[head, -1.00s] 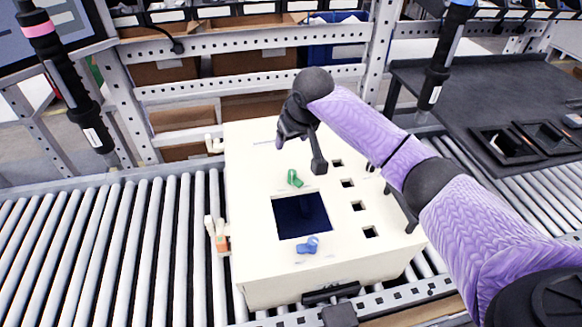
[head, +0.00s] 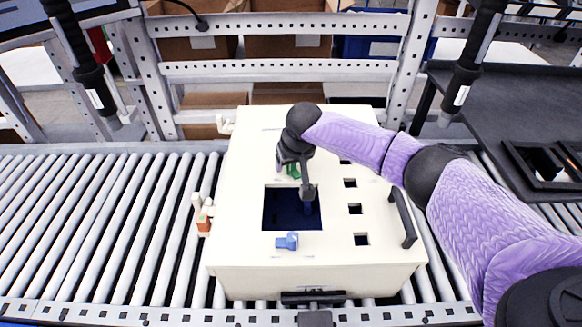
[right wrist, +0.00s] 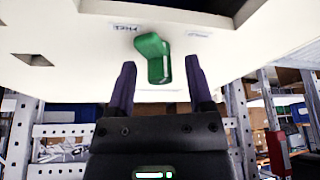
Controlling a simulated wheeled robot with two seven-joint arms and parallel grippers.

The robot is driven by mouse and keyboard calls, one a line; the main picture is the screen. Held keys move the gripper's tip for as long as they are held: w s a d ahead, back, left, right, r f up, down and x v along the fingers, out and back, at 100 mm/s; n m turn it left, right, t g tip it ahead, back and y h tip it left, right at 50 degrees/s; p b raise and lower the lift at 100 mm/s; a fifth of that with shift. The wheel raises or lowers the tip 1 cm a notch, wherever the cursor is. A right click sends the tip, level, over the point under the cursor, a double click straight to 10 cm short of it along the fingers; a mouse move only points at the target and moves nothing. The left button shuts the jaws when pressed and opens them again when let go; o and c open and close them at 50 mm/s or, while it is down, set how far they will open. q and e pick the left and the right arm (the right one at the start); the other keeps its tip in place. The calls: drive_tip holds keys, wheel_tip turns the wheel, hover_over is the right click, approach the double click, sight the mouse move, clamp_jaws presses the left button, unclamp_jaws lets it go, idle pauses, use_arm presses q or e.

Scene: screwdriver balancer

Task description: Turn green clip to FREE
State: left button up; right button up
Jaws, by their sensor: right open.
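The green clip (head: 293,171) sits on top of the cream box (head: 240,185), behind its dark square opening, and is partly hidden by my right gripper in the head view. In the right wrist view the green clip (right wrist: 158,68) is bent, with its upper end leaning left between two small printed labels that I cannot read surely. My right gripper (right wrist: 160,63) is open, one finger on each side of the clip's lower part, with visible gaps. I cannot tell how deep the fingers reach around it. My left gripper is not in view.
A blue clip (head: 288,242) sits in front of the square opening (head: 275,210). Several small square holes and a black handle (head: 403,218) are on the box's right.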

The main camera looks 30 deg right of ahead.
drive_tip(key=shift+w+f, duration=0.1)
drive_tip(key=shift+f, duration=0.15)
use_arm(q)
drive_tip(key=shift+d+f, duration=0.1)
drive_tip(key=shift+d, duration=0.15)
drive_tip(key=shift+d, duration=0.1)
use_arm(e)
drive_tip(key=shift+c, duration=0.2)
clamp_jaws()
